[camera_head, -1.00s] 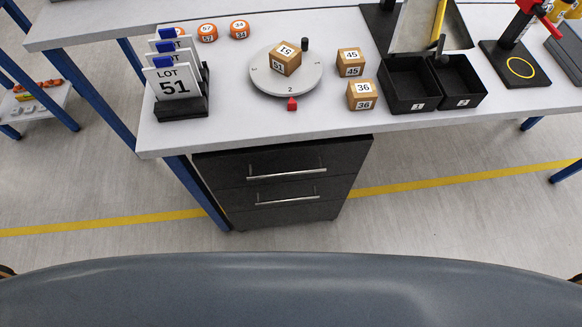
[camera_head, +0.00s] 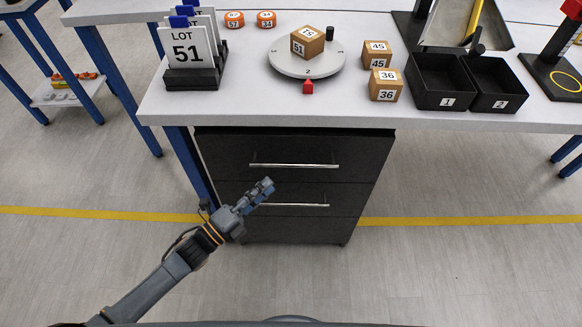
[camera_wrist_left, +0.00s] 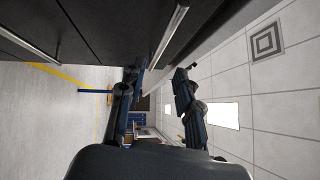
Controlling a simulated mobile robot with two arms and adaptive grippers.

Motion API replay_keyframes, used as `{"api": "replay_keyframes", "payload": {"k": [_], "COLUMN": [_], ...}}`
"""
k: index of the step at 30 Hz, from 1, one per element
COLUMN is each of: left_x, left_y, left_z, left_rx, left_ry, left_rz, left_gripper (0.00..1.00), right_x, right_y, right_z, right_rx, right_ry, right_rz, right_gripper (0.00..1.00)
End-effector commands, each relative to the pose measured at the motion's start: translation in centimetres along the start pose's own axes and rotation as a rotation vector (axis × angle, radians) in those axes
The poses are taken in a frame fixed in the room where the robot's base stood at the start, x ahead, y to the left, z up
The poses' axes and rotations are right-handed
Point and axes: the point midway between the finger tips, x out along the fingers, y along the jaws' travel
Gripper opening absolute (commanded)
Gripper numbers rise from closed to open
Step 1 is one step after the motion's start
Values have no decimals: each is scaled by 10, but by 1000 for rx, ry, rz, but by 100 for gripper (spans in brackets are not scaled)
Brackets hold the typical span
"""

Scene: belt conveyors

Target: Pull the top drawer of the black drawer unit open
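The black drawer unit (camera_head: 350,190) stands under the white table, its drawer fronts flush and shut. The top drawer (camera_head: 225,155) has a horizontal silver bar handle (camera_head: 294,166). A second bar handle (camera_head: 292,205) is on the drawer below. My left gripper (camera_head: 267,187) is in front of the unit, just below the top handle in the head view. In the left wrist view its two fingers (camera_wrist_left: 160,80) are apart with nothing between the tips. The top handle (camera_wrist_left: 170,35) runs just ahead of them, with no visible contact. My right gripper is out of view.
The white table top (camera_head: 250,100) overhangs the unit and carries a lot-card holder (camera_head: 192,78), a turntable (camera_head: 306,64) with a wooden block, and black bins (camera_head: 444,98). A blue table leg (camera_head: 190,165) stands left of the unit. The floor in front is clear.

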Motion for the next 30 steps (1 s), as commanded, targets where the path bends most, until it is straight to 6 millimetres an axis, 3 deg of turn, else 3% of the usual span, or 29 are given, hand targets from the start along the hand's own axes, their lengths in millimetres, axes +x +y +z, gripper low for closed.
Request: {"api": "replay_keyframes", "payload": {"k": [6, 13, 18, 27, 30], "left_x": [49, 86, 97, 98, 98], "left_y": [1, 2, 2, 1, 1], "left_z": [0, 0, 0, 0, 0], "left_rx": [-1, -3, -3, -4, -3], "left_ry": [0, -1, -1, -2, -2], "left_rz": [-3, -1, 2, 2, 2], "left_gripper": [34, 34, 34, 34, 13], "right_x": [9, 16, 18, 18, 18], "right_y": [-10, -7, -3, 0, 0], "right_z": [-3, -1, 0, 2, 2], "right_rx": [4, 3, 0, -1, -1], "right_ry": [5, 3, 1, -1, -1], "right_rz": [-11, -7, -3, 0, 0], "right_gripper": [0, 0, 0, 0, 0]}}
